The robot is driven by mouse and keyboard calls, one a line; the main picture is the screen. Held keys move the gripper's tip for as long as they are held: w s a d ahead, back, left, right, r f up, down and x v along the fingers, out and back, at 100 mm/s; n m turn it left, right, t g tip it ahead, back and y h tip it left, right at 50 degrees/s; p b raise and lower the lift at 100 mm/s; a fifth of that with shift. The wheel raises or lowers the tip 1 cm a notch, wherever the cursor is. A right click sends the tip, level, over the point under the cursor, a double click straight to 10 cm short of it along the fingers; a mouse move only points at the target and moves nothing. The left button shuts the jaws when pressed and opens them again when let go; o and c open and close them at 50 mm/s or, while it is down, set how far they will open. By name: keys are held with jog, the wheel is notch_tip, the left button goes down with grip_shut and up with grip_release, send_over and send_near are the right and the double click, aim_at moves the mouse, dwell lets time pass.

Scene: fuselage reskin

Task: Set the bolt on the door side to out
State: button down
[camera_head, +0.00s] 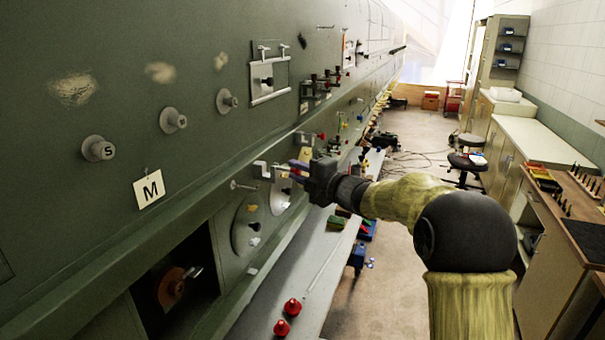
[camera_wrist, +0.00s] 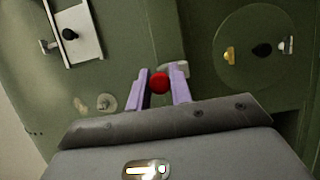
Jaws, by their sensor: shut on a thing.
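In the wrist view, the purple fingers of my gripper (camera_wrist: 160,90) are closed around a small red ball knob (camera_wrist: 159,82), which looks like the bolt's handle. A pale bracket (camera_wrist: 176,68) shows just behind the right fingertip. In the head view, my gripper (camera_head: 299,170) is at the green wall beside a pale bolt bracket (camera_head: 264,171). I cannot tell the bolt's exact position from these frames.
Another pale bracket with a red knob (camera_head: 321,136) is farther along the wall. A round plate (camera_wrist: 232,62) with several small knobs is to the right in the wrist view. Red-topped pieces (camera_head: 282,327) stand on the ledge below. The floor aisle (camera_head: 400,270) has free room.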

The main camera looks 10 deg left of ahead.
jog(key=shift+w+d+f, duration=0.1)
jog(key=shift+d+f, duration=0.05)
jog(key=shift+d, duration=0.05)
jog(key=c, duration=1.5)
grip_release()
jog(key=shift+o, duration=0.7)
jog(key=shift+d, duration=0.2)
jog(key=shift+a, duration=0.2)
jog(key=b+v, duration=0.7)
jog(key=v, duration=1)
jog(key=shift+s+d, duration=0.25)
jog(key=shift+d, duration=0.05)
